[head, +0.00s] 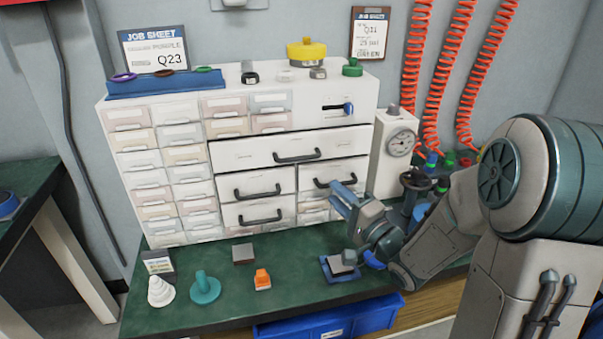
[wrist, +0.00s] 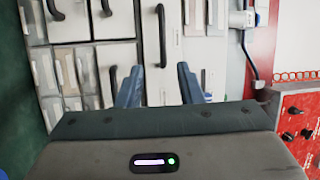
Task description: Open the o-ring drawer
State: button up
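A white drawer cabinet (head: 366,100) stands on the green bench, its drawers looking shut. It has a wide drawer (head: 255,153) with a long black handle (head: 297,157), which also shows in the wrist view (wrist: 162,35). Below are smaller drawers with black handles, at upper left (head: 257,192), lower left (head: 260,218) and upper right (head: 335,182). I cannot read which is the o-ring drawer. My gripper (head: 345,196) is open and empty before the right-hand drawers. In the wrist view its blue fingers (wrist: 159,85) are apart; the upper right handle (wrist: 112,80) shows beside the left finger.
A gauge unit (head: 396,150) stands right of the cabinet, with red coiled hoses (head: 417,70) behind. On the bench lie a white cone (head: 160,291), a teal part (head: 205,288), an orange part (head: 262,279) and a blue holder (head: 338,270). A blue bin (head: 330,319) is in front.

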aim_at(300, 160)
jog(key=shift+y, duration=0.3)
jog(key=b+x, duration=0.1)
jog(key=x, duration=1.2)
jog(key=shift+w+a+r, duration=0.15)
jog(key=shift+w+a, duration=0.15)
grip_shut()
